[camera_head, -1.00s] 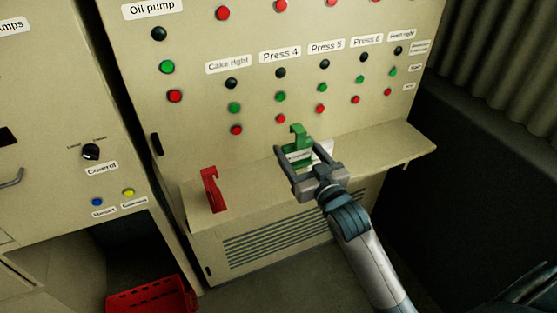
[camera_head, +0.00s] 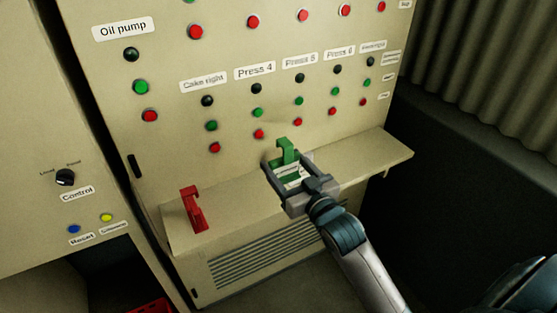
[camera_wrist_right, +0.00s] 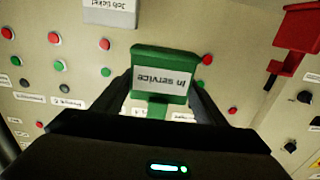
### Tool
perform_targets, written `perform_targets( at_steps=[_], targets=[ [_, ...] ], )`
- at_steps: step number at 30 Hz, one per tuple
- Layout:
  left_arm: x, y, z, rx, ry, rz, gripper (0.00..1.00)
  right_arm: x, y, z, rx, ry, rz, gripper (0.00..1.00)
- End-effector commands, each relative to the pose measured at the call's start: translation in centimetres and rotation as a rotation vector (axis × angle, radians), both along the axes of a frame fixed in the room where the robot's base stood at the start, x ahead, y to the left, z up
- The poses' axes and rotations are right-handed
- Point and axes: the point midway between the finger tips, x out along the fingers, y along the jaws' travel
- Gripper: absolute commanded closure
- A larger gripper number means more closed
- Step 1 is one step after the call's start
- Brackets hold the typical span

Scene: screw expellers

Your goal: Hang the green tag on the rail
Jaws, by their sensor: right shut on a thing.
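The green tag (camera_head: 286,151) has a hook at its top and a white label. It is between the fingers of my right gripper (camera_head: 284,177), which is shut on it above the shelf, in front of the panel. In the right wrist view the tag (camera_wrist_right: 160,74) reads "in service" upside down, between the dark fingers (camera_wrist_right: 163,95). I cannot make out a rail for certain. My left gripper is not in view.
The beige panel (camera_head: 225,60) carries red, green and black buttons with labels. The ledge (camera_head: 365,158) is bare to the right of my gripper. A "Job ticket" card (camera_wrist_right: 110,12) shows in the right wrist view. A red crate (camera_head: 150,306) is at the bottom edge.

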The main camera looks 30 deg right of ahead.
Motion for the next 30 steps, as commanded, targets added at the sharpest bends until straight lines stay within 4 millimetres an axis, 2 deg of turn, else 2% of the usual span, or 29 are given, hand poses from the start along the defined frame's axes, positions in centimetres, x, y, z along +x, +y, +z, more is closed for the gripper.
perform_targets(
  at_steps=[5, 9, 15, 18, 22, 29, 30],
  targets=[
    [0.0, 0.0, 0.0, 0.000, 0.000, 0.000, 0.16, -3.2, 2.7, -1.5, 0.006, 0.007, 0.008, 0.58],
    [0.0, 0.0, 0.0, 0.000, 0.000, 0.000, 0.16, -6.7, 5.1, -2.3, 0.008, 0.007, 0.005, 0.58],
    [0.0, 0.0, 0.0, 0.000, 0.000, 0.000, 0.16, -11.4, 7.6, -2.4, 0.007, 0.004, -0.017, 0.58],
    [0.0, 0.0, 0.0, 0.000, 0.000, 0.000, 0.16, -12.8, 8.2, -2.2, 0.006, 0.002, -0.029, 0.58],
    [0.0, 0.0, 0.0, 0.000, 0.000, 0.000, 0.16, -13.7, 8.5, -2.0, 0.001, 0.001, -0.037, 0.58],
    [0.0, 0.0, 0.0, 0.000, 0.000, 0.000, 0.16, -13.8, 8.5, -1.9, 0.000, 0.000, -0.038, 0.58],
    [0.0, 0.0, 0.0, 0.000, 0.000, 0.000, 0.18, -13.8, 8.5, -1.9, 0.001, 0.000, -0.037, 0.58]
  ],
)
